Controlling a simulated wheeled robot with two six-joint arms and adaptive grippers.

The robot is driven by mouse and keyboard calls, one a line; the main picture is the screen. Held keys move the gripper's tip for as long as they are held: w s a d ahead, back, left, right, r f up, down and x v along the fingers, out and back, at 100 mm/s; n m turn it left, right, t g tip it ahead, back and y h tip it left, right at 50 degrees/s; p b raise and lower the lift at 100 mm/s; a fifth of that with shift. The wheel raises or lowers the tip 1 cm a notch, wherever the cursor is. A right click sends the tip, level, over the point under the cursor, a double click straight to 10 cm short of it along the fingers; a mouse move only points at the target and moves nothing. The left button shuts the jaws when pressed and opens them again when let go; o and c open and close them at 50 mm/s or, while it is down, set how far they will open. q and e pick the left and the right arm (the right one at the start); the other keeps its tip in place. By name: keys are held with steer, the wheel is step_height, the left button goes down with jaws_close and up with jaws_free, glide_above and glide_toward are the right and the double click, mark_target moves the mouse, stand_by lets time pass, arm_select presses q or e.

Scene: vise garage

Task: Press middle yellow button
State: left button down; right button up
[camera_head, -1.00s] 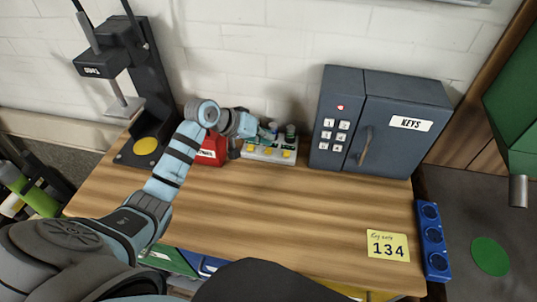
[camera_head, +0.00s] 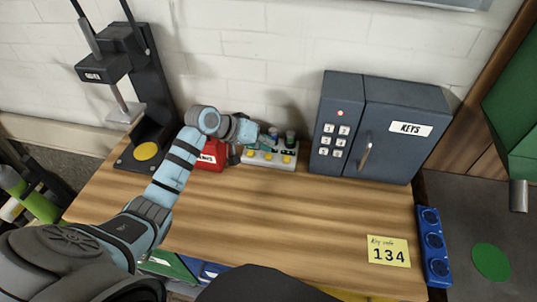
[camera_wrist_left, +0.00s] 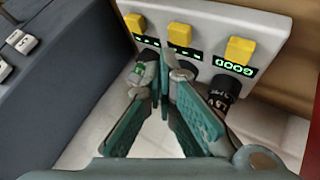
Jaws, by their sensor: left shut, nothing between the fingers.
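A pale tester panel (camera_head: 291,165) stands at the back of the bench, with a row of three yellow buttons. My left gripper (camera_head: 266,144) is shut and empty over the panel. In the left wrist view its teal fingertips (camera_wrist_left: 165,58) are close to the middle button. I cannot tell whether they touch it. My right gripper is not in view.
Batteries stand at the panel, one dark battery (camera_wrist_left: 221,96) beside a lit GOOD display. A red box (camera_head: 210,158) is left of the panel, a grey key safe (camera_head: 385,95) right. A press (camera_head: 150,85) stands far left.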

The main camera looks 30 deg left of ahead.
mark_target(266, 153)
arm_select(q)
steer(key=shift+f, duration=0.15)
stand_by(0.3)
steer(key=shift+f, duration=0.25)
steer(key=shift+f, duration=0.5)
stand_by(0.5)
steer(key=shift+r+p, duration=0.9)
steer(key=shift+p, duration=0.3)
step_height(266, 153, up, 5)
steer(key=p, duration=0.6)
steer(key=shift+r, duration=0.15)
